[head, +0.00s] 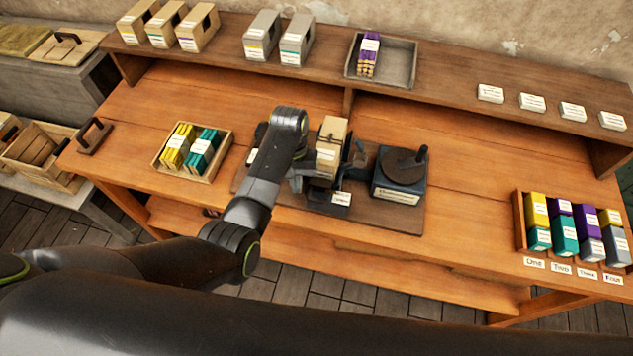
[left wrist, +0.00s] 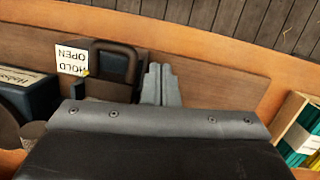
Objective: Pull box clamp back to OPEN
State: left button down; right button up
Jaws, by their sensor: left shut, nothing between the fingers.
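The box clamp is a dark metal fixture on the board at the middle of the bench, with a tan box (head: 330,140) standing in it. Its white OPEN/HOLD label (head: 341,198) faces the front edge. In the left wrist view, the label (left wrist: 72,60) appears upside down, with a small yellow mark beside the word HOLD. A dark looped handle (left wrist: 114,64) is just right of the label. My left gripper (head: 298,183) is at the left side of the clamp. Its fingers (left wrist: 160,84) are shut and empty, close beside the handle; contact is unclear. My right gripper is out of view.
A dark press with a round handwheel (head: 403,163) stands right of the clamp. A wooden tray (head: 158,163) of yellow and teal packs is on the left. A rack (head: 518,222) of coloured packs is at the far right. The bench between press and rack is clear.

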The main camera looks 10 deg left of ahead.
aim_at(321, 179)
pick_arm(q)
jog(key=w+d+r+m+g+y, duration=0.1)
jog(key=w+d+r, duration=0.2)
jog(key=d+r, duration=0.3)
jog(key=v, duration=0.3)
jog(key=shift+s+r+p, duration=0.2)
jog(key=shift+s+p, duration=0.05)
jog(key=shift+p, duration=0.1)
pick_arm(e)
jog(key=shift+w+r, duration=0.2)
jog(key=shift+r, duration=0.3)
